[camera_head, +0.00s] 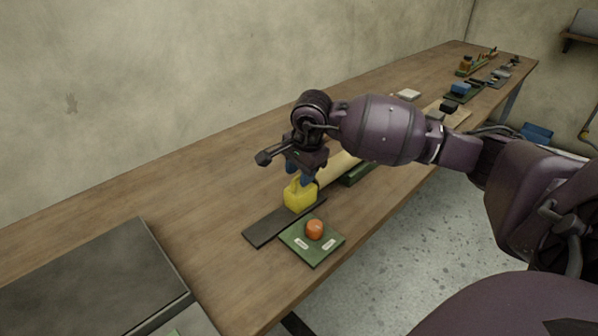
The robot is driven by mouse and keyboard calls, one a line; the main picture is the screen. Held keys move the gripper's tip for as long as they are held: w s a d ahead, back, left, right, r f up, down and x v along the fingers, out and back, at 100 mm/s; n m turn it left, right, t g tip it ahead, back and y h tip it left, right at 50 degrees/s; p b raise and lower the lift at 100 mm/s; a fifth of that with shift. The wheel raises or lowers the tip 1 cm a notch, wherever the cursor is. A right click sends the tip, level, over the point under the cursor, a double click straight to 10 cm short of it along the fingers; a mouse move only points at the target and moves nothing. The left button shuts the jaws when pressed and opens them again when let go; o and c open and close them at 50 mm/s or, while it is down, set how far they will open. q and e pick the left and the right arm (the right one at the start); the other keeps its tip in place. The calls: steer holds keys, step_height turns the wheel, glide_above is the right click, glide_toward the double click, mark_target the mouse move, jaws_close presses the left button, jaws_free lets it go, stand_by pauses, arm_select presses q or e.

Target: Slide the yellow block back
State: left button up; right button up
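The yellow block (299,196) sits at the far end of a dark flat strip (268,228) on the wooden table. My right gripper (304,179) points down at the block from above. Its dark blue fingers are at the block's top and overlap it in the picture. The wrist hides part of the fingers, so I cannot tell whether they are closed on the block or only beside it. A pale roll (338,165) lies just behind the block, partly hidden by my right arm. My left gripper is not in view.
A green plate (322,251) with an orange-red round knob (314,229) and two pale labels lies in front of the strip. A dark grey slab (90,275) is at the lower left. Several small items stand far back right. The table (190,200) left of the strip is clear.

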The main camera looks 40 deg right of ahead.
jaws_close()
stand_by(0.3)
steer(key=shift+a, duration=0.3)
steer(key=s+a, duration=0.1)
steer(key=a, duration=1)
steer(key=shift+a, duration=0.25)
jaws_free()
steer(key=shift+a, duration=0.15)
